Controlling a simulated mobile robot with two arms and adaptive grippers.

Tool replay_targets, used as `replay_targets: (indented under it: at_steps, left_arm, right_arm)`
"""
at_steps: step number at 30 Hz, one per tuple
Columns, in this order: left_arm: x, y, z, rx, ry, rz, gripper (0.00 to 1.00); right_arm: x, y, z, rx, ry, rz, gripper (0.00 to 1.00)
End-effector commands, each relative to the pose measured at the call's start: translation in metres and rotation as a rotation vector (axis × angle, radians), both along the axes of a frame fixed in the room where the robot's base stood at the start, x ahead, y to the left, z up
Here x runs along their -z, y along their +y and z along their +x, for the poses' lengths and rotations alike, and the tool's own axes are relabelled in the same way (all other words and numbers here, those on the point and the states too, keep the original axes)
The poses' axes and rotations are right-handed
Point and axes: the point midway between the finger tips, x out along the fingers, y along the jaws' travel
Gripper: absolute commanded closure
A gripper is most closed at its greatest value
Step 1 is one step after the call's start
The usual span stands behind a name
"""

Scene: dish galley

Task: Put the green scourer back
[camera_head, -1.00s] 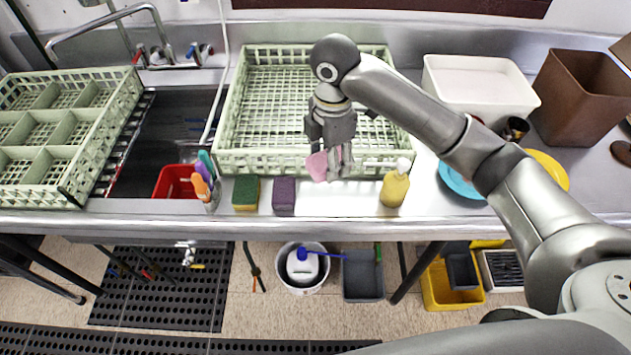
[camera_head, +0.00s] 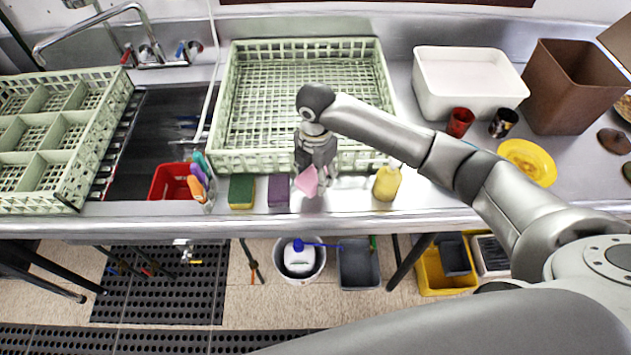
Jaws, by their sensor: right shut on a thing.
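The green scourer (camera_head: 241,191), green on top with a yellow sponge side, lies on the steel counter's front strip, left of a purple sponge (camera_head: 279,190). My right gripper (camera_head: 316,182) points down over the counter just right of the purple sponge. It is shut on a pink piece (camera_head: 306,181), whose flat face hangs at its left side. I cannot tell whether the pink piece touches the counter. The green scourer is apart from the gripper. My left gripper is not in view.
A green dish rack (camera_head: 222,130) stands behind the gripper. A yellow bottle (camera_head: 387,184) stands close to its right. A holder with coloured brushes (camera_head: 199,185) and a red tub (camera_head: 171,182) are at left. A red cup (camera_head: 460,122) and yellow plate (camera_head: 540,158) are at right.

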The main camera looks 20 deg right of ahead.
Motion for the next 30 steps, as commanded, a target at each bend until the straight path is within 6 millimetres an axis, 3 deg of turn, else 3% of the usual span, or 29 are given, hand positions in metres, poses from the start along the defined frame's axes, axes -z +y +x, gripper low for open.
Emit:
replay_targets:
  at_steps: [10,22,23,24,30]
  left_arm:
    - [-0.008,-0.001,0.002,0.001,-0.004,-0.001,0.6]
    - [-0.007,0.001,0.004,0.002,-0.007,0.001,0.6]
    - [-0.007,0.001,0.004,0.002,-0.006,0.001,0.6]
    - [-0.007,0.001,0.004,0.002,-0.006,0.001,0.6]
    - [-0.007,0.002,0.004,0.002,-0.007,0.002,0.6]
  right_arm:
    - [0.043,0.0,0.0,0.001,0.0,-0.001,0.73]
    - [0.05,0.0,0.0,0.0,0.0,-0.001,0.73]
    - [0.05,0.0,0.0,0.0,0.0,-0.001,0.5]
    - [0.049,0.0,0.0,0.0,0.0,-0.001,0.45]
    - [0.049,0.0,0.0,0.0,0.0,-0.001,0.42]
